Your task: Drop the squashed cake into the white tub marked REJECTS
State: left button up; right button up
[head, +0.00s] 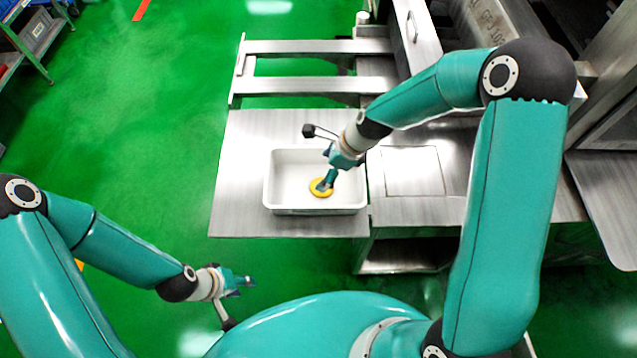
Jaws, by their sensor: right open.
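The white tub (283,196) stands on the steel table; no REJECTS marking is readable from here. A flat, round yellow cake (315,191) shows inside the tub, near the middle of its floor. My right gripper (327,184) reaches down into the tub, open, with its fingertips over the cake and partly hiding it. I cannot tell whether the fingertips touch the cake. My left gripper (246,282) hangs over the green floor at the lower left, away from the tub; its fingers are too small to read.
The steel table (238,180) has bare room left of the tub. A steel machine (455,150) stands to the right, with a square plate (412,170) in its top. Steel rails (310,85) lie behind the table. A shelf rack (35,45) stands at the far left.

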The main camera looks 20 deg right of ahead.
jog(key=v, duration=1.2)
jog(key=shift+s+d+f, duration=0.1)
jog(key=shift+s, duration=0.05)
dwell(0.3)
